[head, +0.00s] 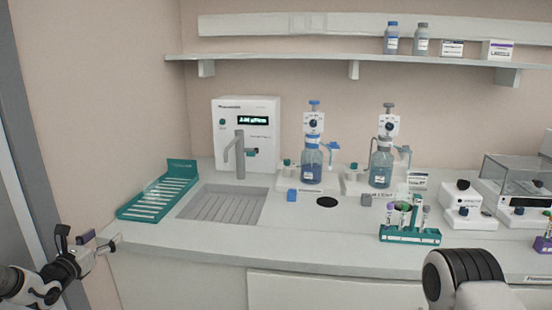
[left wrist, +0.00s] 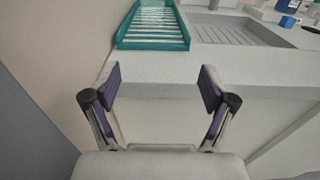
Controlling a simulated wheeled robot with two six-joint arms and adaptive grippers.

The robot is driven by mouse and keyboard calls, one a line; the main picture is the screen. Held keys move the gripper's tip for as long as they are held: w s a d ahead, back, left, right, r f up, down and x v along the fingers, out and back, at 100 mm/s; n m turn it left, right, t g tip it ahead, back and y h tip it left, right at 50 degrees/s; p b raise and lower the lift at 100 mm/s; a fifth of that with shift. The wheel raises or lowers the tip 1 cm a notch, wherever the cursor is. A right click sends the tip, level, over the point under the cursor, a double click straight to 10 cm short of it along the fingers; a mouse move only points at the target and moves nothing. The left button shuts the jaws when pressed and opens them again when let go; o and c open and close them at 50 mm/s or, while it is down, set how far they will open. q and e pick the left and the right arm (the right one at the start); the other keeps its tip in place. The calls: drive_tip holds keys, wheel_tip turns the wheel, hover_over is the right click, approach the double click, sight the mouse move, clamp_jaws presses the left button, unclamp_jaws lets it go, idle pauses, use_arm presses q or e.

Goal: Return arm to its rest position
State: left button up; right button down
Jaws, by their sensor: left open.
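My left gripper (head: 88,240) is at the left end of the counter, by its front left corner, with nothing in it. In the left wrist view its two purple-padded fingers (left wrist: 160,92) stand wide apart, with the counter's front edge and cabinet front behind them. My left arm comes in from the lower left. A dark ribbed part of my other arm shows at the lower right of the head view; the right gripper is not in view.
The counter (head: 215,241) holds a teal drying rack (head: 155,194), a sink (head: 222,205), a water dispenser (head: 246,130), two bottle-top dispensers (head: 312,160) and a teal tube rack (head: 410,234). A wall shelf (head: 280,60) runs above. The floor side left of the counter looks free.

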use_arm(q)
drive_tip(key=shift+m+g+h, duration=0.6)
drive_tip(key=shift+g, duration=0.2)
drive_tip(key=d+f, duration=0.2)
drive_tip(key=w+d+f, duration=0.1)
drive_tip(key=d+f, duration=0.2)
drive_tip(key=shift+w+d+f, duration=0.1)
drive_tip(key=shift+w+f, duration=0.1)
drive_tip(key=s+d+f+m+g+h+p, duration=0.1)
drive_tip(key=s+d+f+m+g+h, duration=0.3)
drive_tip(key=s+d+f+m+g, duration=1.15)
drive_tip(key=s+d+f+m+y, duration=0.1)
drive_tip(key=s+f+m+y, duration=0.2)
drive_tip(key=s+m, duration=0.5)
drive_tip(key=s+d+f+m+g+y+p, duration=0.1)
drive_tip(key=s+f+m+y, duration=0.3)
drive_tip(key=s, duration=2.1)
wheel_tip(320, 180, down, 2)
drive_tip(key=m, duration=0.5)
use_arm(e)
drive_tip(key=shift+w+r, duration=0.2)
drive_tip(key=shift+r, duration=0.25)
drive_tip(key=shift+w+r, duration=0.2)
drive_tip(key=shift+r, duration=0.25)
use_arm(q)
drive_tip(key=shift+d+g, duration=0.15)
drive_tip(key=shift+g, duration=0.1)
